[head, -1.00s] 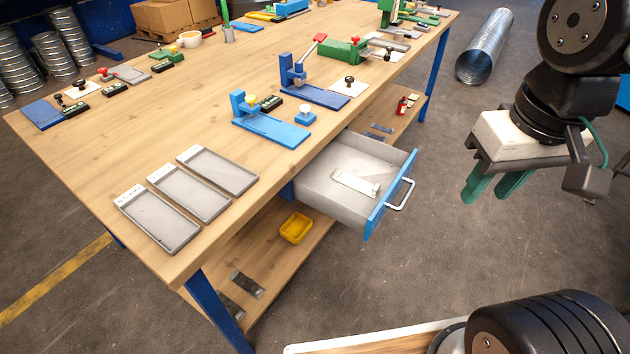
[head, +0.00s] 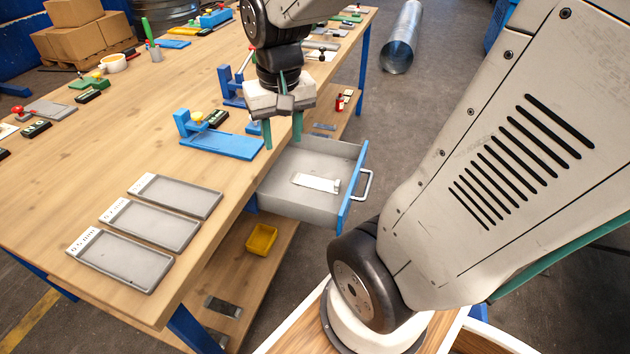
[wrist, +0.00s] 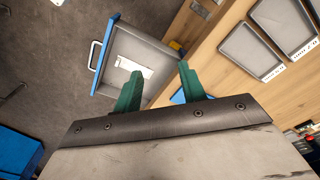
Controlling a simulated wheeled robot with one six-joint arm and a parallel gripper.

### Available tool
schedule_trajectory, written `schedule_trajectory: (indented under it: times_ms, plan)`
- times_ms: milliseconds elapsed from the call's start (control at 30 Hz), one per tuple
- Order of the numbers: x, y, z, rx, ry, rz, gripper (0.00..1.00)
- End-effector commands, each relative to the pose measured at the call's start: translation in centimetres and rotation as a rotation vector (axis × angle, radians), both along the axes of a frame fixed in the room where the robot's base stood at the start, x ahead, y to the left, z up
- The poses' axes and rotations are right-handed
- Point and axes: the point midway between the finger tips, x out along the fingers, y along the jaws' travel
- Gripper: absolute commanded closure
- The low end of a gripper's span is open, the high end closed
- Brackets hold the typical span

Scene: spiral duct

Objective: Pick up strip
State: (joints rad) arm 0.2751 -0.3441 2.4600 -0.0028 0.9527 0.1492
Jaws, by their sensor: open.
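A light strip (head: 316,183) lies flat on the floor of the open grey drawer (head: 285,203), which has a blue front and a white handle. A small silvery piece shows at the strip's right end in the head view. The strip also shows in the wrist view (wrist: 130,66), ahead of the fingers. My gripper (head: 283,140) is open and empty, with its green fingers pointing down above the drawer's back edge. In the wrist view my gripper's fingers (wrist: 160,78) stand apart, with nothing between them. The gripper is above the strip and apart from it.
Three labelled grey trays (head: 150,230) lie on the wooden table (head: 110,130) near its front edge. A blue fixture (head: 215,140) stands on the table beside the drawer. A yellow bin (head: 262,239) and dark pieces lie on the lower shelf. The floor right of the drawer is clear.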

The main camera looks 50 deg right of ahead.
Motion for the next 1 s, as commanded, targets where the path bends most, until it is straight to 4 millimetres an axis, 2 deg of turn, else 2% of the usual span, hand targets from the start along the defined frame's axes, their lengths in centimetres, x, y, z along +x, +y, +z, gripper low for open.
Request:
schedule_trajectory:
  times_ms: [33,100,233,400,500,600,700,1000]
  plan:
    - [1.2,-2.0,-1.6,0.007,0.017,-0.073,0.59]
    - [2.5,-4.7,-3.8,0.012,0.024,-0.167,0.59]
    - [4.0,-10.1,-8.4,0.023,0.038,-0.343,0.59]
    - [3.9,-16.8,-14.9,0.037,0.052,-0.557,0.59]
    - [3.1,-19.6,-18.2,0.043,0.058,-0.653,0.59]
    - [2.5,-21.3,-20.4,0.046,0.058,-0.714,0.59]
    - [2.1,-22.1,-21.5,0.047,0.058,-0.745,0.59]
    - [2.0,-22.4,-24.6,0.048,0.06,-0.757,0.59]
